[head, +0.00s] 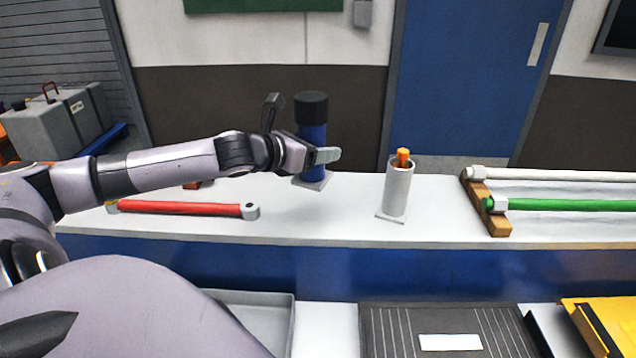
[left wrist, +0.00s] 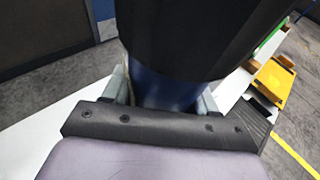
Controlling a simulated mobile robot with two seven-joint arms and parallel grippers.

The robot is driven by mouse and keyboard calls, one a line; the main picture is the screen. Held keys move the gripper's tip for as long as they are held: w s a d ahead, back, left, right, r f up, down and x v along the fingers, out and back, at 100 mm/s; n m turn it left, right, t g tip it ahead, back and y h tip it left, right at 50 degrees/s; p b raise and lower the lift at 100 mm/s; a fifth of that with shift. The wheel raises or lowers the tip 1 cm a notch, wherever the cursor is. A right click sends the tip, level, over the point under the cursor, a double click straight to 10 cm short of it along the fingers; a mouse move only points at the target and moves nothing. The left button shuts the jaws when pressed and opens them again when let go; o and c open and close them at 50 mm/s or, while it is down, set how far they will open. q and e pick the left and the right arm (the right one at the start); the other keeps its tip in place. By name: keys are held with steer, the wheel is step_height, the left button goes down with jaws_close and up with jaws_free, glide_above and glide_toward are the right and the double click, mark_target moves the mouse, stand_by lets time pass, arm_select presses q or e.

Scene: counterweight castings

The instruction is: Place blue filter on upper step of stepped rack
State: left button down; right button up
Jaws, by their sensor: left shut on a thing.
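The blue filter (head: 312,136), a blue cylinder with a black cap, stands upright at the back of the white counter. My left gripper (head: 318,156) is shut around its blue body, below the cap. A pale square plate shows at the filter's foot; I cannot tell if the filter still rests on it. In the left wrist view the black cap (left wrist: 200,35) fills the top, with the blue body (left wrist: 165,90) between the fingers. A wooden support (head: 490,205) at the right carries a white and a green bar at different heights; I cannot tell surely whether it is the stepped rack.
A grey cylinder (head: 397,190) with an orange piece in its top stands right of the filter. A red bar (head: 180,208) lies on the white counter (head: 300,228) at the left. A dark ribbed panel (head: 440,325), a grey tray (head: 262,308) and a yellow item (head: 605,320) are nearer.

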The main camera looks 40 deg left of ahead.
mark_target(313, 183)
arm_select(q)
steer(key=shift+f, duration=3.95)
steer(key=c, duration=0.7)
jaws_free()
steer(key=shift+f, duration=0.25)
steer(key=shift+c, duration=0.2)
steer(key=o, duration=0.4)
steer(key=shift+r, duration=0.2)
steer(key=shift+s+a, duration=0.15)
steer(key=shift+s, duration=0.5)
steer(key=shift+r+v, duration=0.2)
steer(key=shift+v, duration=5.15)
